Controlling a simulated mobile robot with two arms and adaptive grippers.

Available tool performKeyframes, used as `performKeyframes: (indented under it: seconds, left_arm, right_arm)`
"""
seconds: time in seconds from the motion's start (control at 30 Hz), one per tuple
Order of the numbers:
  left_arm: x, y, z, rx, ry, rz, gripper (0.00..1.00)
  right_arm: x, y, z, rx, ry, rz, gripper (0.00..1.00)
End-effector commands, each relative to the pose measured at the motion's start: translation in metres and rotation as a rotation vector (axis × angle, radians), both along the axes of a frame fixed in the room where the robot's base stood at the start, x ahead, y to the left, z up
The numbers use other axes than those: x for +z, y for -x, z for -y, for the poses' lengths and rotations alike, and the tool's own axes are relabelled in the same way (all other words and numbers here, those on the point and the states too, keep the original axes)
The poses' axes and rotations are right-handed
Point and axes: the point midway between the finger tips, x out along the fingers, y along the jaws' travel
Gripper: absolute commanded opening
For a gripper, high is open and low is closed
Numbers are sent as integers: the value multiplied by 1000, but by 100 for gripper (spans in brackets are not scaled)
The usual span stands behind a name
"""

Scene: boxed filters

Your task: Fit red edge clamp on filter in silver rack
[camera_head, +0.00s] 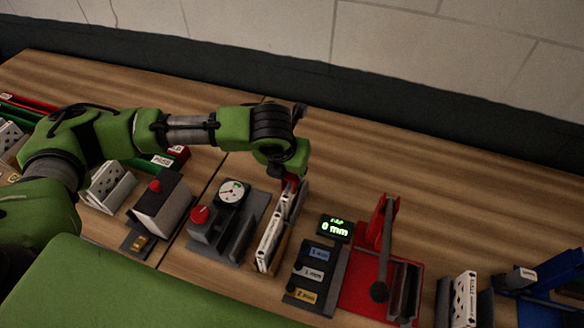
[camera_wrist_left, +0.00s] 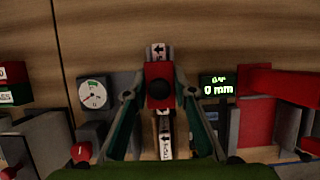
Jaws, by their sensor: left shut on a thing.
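My left gripper (camera_head: 291,178) points down over the rack left of the display and is shut on the red edge clamp (camera_head: 291,185). In the left wrist view the fingers of the left gripper (camera_wrist_left: 158,92) close on the red block of the clamp (camera_wrist_left: 158,72) from both sides. A white filter (camera_head: 270,240) with black markings stands on edge in the narrow rack (camera_head: 283,246) under the clamp. My right gripper is not in view.
A dial gauge (camera_head: 232,192) with a red knob (camera_head: 200,214) is close on the left. A display reading 0 mm (camera_head: 336,227), a labelled button panel (camera_head: 312,275) and a red lever press (camera_head: 385,225) are on the right. The table behind is clear.

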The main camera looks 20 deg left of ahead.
Motion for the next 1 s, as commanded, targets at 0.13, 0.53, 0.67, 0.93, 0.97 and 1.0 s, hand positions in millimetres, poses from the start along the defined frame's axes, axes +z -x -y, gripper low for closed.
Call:
performKeyframes:
  seconds: [0.13, 0.53, 0.67, 0.93, 0.97, 1.0]
  left_arm:
    - [-3, 0, 0, 0, 1, 0, 0]
    - [-11, 0, 0, 0, 0, 1, 0]
    - [-14, 0, 0, 0, 0, 1, 0]
    - [-19, 0, 0, 0, 0, 0, 0]
    - [-20, 0, 0, 0, 0, 0, 0]
    - [-21, 0, 0, 0, 0, 0, 0]
  right_arm:
    - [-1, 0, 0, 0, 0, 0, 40]
    - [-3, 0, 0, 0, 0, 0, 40]
    - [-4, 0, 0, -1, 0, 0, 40]
    - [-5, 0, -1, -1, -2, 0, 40]
    - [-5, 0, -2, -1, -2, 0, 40]
    - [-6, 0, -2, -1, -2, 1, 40]
